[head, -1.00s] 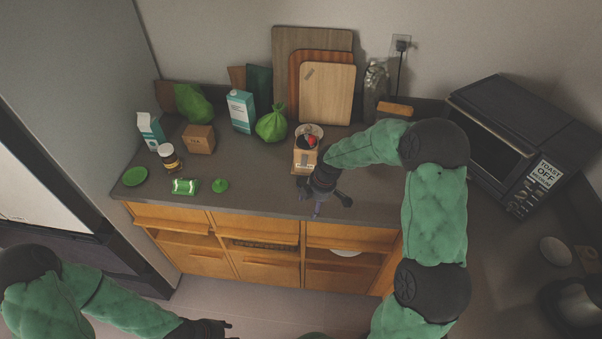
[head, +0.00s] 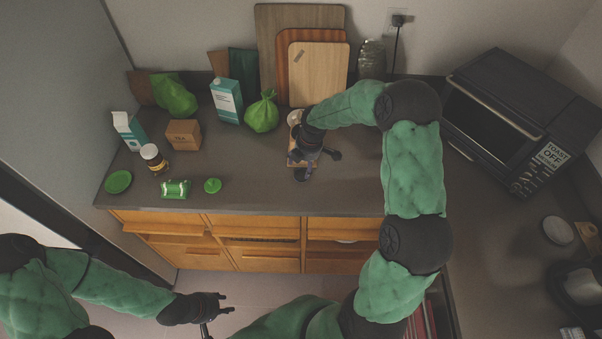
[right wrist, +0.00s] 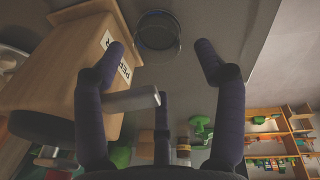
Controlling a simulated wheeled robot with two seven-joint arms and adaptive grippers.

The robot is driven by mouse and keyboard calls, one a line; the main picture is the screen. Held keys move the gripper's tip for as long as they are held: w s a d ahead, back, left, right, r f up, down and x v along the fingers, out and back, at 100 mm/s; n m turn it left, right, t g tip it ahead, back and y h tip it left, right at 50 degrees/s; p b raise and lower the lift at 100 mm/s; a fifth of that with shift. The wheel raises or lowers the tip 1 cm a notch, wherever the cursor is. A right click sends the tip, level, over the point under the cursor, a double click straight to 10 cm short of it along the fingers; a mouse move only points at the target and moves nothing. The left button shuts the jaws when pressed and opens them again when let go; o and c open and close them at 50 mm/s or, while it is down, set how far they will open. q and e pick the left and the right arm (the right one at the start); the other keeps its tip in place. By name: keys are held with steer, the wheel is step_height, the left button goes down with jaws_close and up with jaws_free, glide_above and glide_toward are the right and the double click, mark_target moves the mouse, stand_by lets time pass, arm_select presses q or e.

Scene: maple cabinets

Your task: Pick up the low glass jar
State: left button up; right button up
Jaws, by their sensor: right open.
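The low glass jar (right wrist: 158,34) shows in the right wrist view as a round, clear vessel with a dark rim on the grey counter. It lies just beyond and between the spread fingertips of my right gripper (right wrist: 160,52), apart from them. In the head view my right gripper (head: 312,160) points down over the counter, open and empty. I cannot make out the jar there; the gripper and arm cover that area. My left gripper (head: 218,311) is open and empty, low in front of the cabinets.
A labelled tan box (right wrist: 60,65) stands close beside the right gripper's left finger. Cutting boards (head: 318,75) lean on the wall behind. A green bag (head: 262,113), cartons and a brown jar (head: 153,157) stand to the left.

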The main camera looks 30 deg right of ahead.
mark_target(301, 171)
steer(key=shift+w+f, duration=0.15)
steer(key=shift+f, duration=0.75)
steer(key=shift+w+f, duration=0.2)
steer(key=shift+f, duration=0.7)
steer(key=shift+w+f, duration=0.15)
steer(key=shift+f, duration=0.75)
steer(key=c, duration=1.1)
steer(key=shift+r, duration=0.2)
